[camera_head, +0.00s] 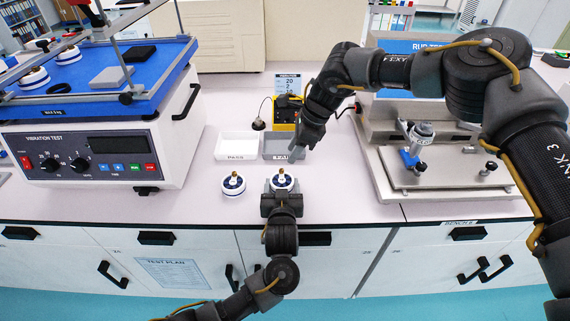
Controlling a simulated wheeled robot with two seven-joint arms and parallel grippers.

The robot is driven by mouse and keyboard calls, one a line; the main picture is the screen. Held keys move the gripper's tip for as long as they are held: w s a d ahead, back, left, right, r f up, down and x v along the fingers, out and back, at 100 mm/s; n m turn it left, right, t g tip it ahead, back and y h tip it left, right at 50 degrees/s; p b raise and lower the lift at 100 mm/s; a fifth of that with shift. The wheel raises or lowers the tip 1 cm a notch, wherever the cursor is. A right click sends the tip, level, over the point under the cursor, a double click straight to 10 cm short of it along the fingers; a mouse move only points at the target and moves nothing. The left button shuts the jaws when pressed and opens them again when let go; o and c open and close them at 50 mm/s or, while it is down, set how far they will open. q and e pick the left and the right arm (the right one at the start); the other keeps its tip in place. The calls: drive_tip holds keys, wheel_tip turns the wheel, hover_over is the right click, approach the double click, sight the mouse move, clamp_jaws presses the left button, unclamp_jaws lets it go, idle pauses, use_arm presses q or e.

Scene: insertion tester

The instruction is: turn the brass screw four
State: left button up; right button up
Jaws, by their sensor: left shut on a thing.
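A round white-and-blue unit (283,184) stands on the bench near its front edge, with a small brass screw (281,172) upright on its top. My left gripper (281,194) is at the near side of this unit and shut on it; its fingers hide the unit's lower front. A second unit (233,185) of the same look, also with a brass top, stands just to the left. My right gripper (297,150) points down over the grey tray, behind and above the held unit. Its fingertips are too small and dark to tell their opening.
A white tray (238,146) and a grey tray (278,147) lie behind the units. A yellow-and-black device (284,112) stands behind them. The vibration tester (90,155) is at left, a metal fixture (440,170) at right.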

sight(282, 169)
drive_tip(key=x, duration=0.6)
drive_tip(key=shift+a+f, duration=0.15)
drive_tip(key=shift+f, duration=0.1)
